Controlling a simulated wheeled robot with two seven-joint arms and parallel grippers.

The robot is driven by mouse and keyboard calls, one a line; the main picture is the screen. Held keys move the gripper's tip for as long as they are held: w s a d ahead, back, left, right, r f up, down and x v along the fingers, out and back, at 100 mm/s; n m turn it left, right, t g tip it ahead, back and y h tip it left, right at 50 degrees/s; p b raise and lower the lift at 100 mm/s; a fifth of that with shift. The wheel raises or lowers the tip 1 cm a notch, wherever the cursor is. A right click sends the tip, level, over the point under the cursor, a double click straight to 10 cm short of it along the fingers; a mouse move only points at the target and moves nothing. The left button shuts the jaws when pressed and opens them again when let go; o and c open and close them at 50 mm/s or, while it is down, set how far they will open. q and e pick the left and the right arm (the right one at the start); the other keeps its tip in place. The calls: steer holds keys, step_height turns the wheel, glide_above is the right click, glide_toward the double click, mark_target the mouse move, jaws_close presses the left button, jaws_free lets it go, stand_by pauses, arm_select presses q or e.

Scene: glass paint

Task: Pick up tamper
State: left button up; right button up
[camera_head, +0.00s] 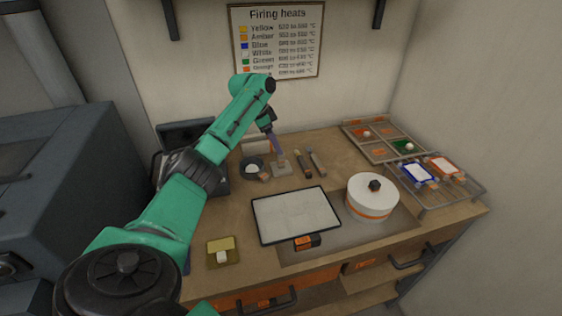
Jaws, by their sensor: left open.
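A small beige block-like piece (281,169) stands on the worktop with an upright part above it; it looks like the tamper, though it is small and partly covered. My left gripper (275,147) reaches down over its top from above. It is open, its fingers close to the upright part. I cannot tell whether they touch it. My right gripper is not in view.
A dark bowl (252,170) of white material is just left, and two slim tools (302,163) lie right. A framed white sheet (296,215), a lidded white pot (372,199), a wire rack (468,186) and a divided tray (352,127) occupy the worktop (245,200).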

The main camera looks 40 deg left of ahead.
mark_target(281, 161)
arm_select(q)
steer(key=p+x, duration=0.1)
steer(key=x, duration=0.4)
steer(key=shift+a+f+p, duration=0.1)
steer(key=shift+f+p, duration=0.25)
steer(key=shift+f, duration=0.25)
steer(key=shift+c, duration=0.3)
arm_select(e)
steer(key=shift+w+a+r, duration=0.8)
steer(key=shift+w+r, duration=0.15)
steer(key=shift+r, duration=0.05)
arm_select(q)
jaws_close()
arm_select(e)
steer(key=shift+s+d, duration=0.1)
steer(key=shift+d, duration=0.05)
arm_select(q)
steer(key=shift+w, duration=0.1)
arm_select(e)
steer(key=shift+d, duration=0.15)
